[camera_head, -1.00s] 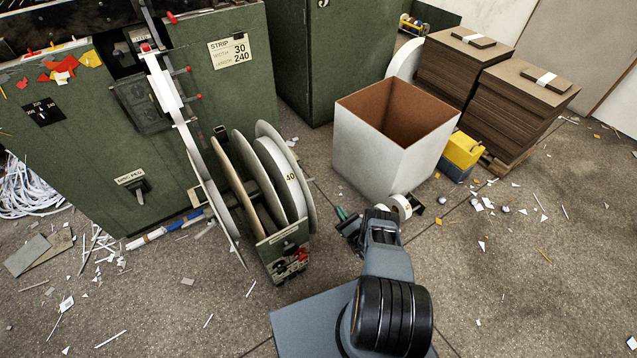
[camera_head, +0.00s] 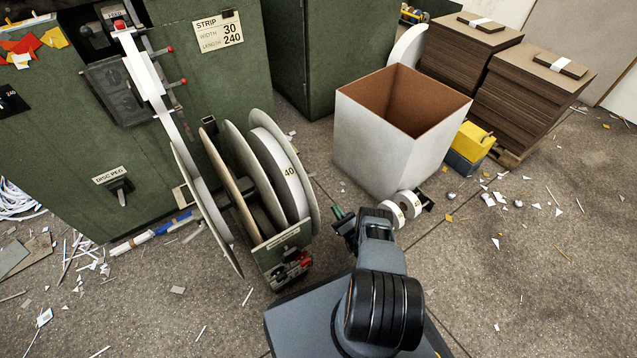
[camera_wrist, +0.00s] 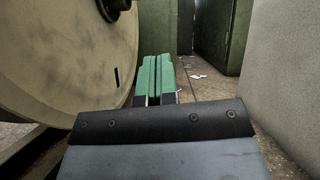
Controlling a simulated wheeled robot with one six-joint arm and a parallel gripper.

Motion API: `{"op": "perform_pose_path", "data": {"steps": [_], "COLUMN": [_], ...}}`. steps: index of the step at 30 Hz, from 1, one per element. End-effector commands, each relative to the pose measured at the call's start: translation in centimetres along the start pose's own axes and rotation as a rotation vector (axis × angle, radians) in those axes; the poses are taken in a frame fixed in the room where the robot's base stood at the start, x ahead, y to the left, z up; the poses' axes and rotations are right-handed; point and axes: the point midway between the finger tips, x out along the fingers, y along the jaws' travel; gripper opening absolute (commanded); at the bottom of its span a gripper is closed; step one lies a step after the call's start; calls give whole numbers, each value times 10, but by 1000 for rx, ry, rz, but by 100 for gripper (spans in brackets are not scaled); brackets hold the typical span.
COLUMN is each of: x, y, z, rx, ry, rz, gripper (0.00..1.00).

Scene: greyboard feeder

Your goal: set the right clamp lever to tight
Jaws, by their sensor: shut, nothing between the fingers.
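The reel stand's front block (camera_head: 283,268) has a small panel with red and dark levers or knobs (camera_head: 300,262); they are too small to tell which is the right clamp lever or how it is set. My gripper (camera_head: 339,213) is to the right of the stand, apart from its panel. In the wrist view, its green fingers (camera_wrist: 155,75) are shut together with nothing between them. A big pale reel disc (camera_wrist: 65,65) stands close on their left. The levers do not show in the wrist view.
The green machine (camera_head: 215,75) stands behind the reels (camera_head: 290,180), with red-tipped pegs on its front. An open white box (camera_head: 375,140) stands behind my arm, with a yellow-and-blue box (camera_head: 470,145) and board stacks (camera_head: 540,85) to its right. Scraps litter the floor.

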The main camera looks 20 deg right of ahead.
Motion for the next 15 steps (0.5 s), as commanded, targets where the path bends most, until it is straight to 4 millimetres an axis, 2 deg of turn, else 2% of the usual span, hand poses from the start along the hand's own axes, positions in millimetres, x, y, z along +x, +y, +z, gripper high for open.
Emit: {"op": "perform_pose_path", "data": {"steps": [7, 15], "x": [10, 49], "y": [0, 3], "z": [-1, -4], "rx": [0, 1], "ry": [-3, -8], "rz": [2, 5], "gripper": [0, 0]}}
